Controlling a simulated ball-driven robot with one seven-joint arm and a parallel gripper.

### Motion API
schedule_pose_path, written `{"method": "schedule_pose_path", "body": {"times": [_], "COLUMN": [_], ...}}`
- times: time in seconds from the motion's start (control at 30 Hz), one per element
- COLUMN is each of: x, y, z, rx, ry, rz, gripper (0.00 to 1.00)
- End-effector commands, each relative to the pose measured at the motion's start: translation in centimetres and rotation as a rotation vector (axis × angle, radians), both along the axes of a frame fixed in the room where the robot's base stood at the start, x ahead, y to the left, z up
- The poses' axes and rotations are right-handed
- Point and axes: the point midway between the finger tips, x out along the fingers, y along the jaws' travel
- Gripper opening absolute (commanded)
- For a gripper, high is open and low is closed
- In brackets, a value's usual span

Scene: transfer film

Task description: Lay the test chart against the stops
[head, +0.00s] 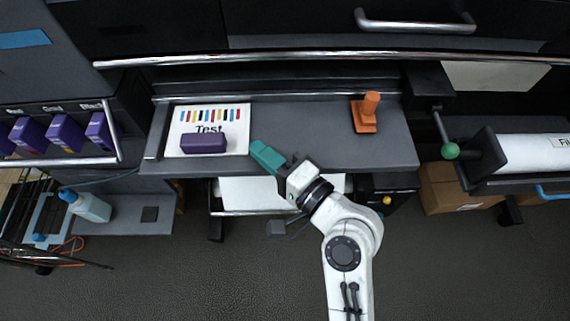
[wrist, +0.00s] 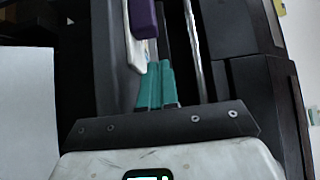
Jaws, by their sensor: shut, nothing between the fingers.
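The test chart (head: 239,115), a white sheet with coloured bars and the word "Test", lies flat at the left of the grey table. A purple block (head: 203,144) rests on its front part and hides some of it; the block also shows at the top of the wrist view (wrist: 143,18). A raised dark strip (head: 156,134) runs along the table's left edge, and a rail (head: 300,96) along the back. Narrow gaps seem to separate the chart from both. My gripper (head: 258,150) has its teal fingers shut and empty, just right of the chart's front right corner.
An orange stand (head: 366,113) is at the table's right end. The table (head: 305,122) between it and the chart is clear. A roll with a green knob (head: 450,151) stands farther right. Purple cartridges (head: 65,134) and a bottle (head: 88,206) are at the left.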

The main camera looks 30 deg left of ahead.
Motion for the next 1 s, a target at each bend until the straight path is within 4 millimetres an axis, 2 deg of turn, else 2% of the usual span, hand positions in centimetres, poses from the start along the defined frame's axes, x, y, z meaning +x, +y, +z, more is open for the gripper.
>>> {"method": "schedule_pose_path", "body": {"times": [0.1, 0.3, 0.77, 1.0], "x": [-0.6, -1.7, -1.9, -3.0], "y": [2.0, 3.7, 4.1, 5.9], "z": [0.2, 0.1, 0.0, 0.1], "rx": [-0.002, -0.001, -0.001, -0.002], "ry": [0.000, 0.000, -0.001, -0.001], "rz": [0.004, 0.001, -0.001, 0.001], "gripper": [0.00, 0.00, 0.00, 0.00]}}
